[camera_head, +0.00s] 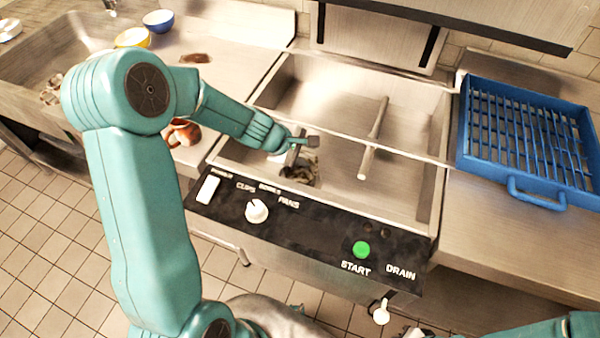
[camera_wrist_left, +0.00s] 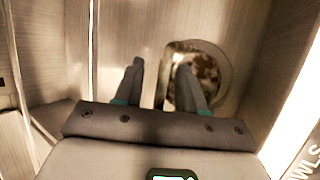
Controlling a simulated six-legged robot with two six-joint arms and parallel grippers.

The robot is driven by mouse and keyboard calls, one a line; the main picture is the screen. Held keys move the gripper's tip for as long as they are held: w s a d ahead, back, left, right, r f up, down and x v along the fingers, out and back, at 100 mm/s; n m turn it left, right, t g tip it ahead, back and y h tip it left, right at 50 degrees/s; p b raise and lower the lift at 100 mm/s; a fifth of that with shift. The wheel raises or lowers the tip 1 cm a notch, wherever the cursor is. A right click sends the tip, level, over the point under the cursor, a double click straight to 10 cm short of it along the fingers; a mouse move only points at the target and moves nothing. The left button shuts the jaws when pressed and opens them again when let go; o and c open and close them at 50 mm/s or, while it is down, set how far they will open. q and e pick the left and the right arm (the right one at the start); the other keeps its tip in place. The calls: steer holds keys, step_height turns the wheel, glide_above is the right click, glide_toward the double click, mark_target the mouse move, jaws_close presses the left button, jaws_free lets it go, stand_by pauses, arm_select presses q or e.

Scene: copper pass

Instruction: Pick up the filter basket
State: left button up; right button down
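The filter basket (camera_head: 301,174) is a round metal basket with brown debris in it, low in the front left of the washer's steel basin. It also shows in the left wrist view (camera_wrist_left: 208,72). My left gripper (camera_head: 303,142) is over that corner of the basin and partly hides the basket in the head view. In the left wrist view my left gripper (camera_wrist_left: 160,70) is open, with a clear gap between its fingers. One finger overlaps the basket; the basket's left edge shows between the fingers. I cannot tell whether they touch. My right gripper is not in view.
A thin bar (camera_head: 374,138) stands in the basin, and a rail crosses above it. The control panel (camera_head: 310,226) with a green button (camera_head: 361,249) is in front. A blue rack (camera_head: 525,135) lies right. Bowls (camera_head: 158,20) and a brown mug (camera_head: 184,132) are left.

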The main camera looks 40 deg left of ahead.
arm_select(q)
jaws_close()
steer(key=shift+r, duration=0.1)
